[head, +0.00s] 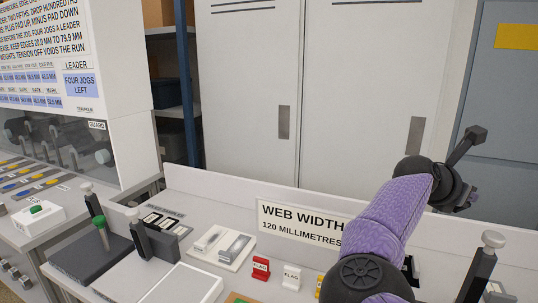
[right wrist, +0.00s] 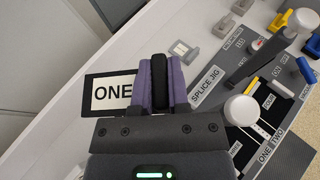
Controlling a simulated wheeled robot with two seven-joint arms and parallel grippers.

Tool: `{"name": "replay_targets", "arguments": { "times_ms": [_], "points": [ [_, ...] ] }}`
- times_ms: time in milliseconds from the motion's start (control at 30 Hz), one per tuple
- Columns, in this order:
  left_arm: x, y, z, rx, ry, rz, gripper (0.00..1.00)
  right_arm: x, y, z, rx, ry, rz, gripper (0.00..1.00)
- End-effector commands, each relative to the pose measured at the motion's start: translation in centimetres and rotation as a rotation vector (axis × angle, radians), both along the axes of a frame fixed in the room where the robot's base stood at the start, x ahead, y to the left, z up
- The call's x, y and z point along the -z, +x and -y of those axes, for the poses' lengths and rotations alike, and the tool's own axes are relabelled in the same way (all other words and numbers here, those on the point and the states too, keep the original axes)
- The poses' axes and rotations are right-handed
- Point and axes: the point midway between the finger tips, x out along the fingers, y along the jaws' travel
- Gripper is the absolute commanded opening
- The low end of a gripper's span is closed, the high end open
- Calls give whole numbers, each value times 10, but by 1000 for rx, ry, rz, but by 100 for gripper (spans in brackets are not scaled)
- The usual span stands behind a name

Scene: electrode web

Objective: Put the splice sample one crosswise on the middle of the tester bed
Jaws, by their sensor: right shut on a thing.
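In the right wrist view my right gripper (right wrist: 160,62) is shut on the splice sample one. The sample shows as a dark piece with a white label reading ONE (right wrist: 110,94), sticking out to the left of the purple fingers. My right arm (head: 392,215) in its purple sleeve reaches up at the right of the head view; the sample cannot be made out there. I cannot tell for sure which thing is the tester bed; a dark grey slab with a green-topped knob (head: 88,262) stands at the left of the bench. My left gripper is not in view.
A sign reading WEB WIDTH (head: 300,226) stands on the bench. A white block with metal bars (head: 222,246) and a red flag (head: 260,268) are before it. The splice jig label (right wrist: 208,86) and a round pale knob (right wrist: 241,110) lie right of my gripper. Grey cabinets (head: 345,90) stand behind.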

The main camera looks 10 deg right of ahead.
Motion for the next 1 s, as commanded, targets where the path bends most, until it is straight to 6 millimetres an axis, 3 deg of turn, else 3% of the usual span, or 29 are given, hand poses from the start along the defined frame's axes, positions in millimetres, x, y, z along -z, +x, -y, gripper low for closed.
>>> {"name": "replay_targets", "arguments": {
  "times_ms": [267, 567, 767, 1000],
  "points": [
    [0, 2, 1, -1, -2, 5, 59, -2, -17, 28, 66, 0, 0, 0],
    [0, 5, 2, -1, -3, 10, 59, -7, -62, 88, 214, -1, 2, 0],
    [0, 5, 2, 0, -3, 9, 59, -13, -119, 143, 371, -1, 0, 0],
    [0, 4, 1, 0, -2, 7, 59, -24, -222, 209, 614, 0, 1, 0]
  ]
}}
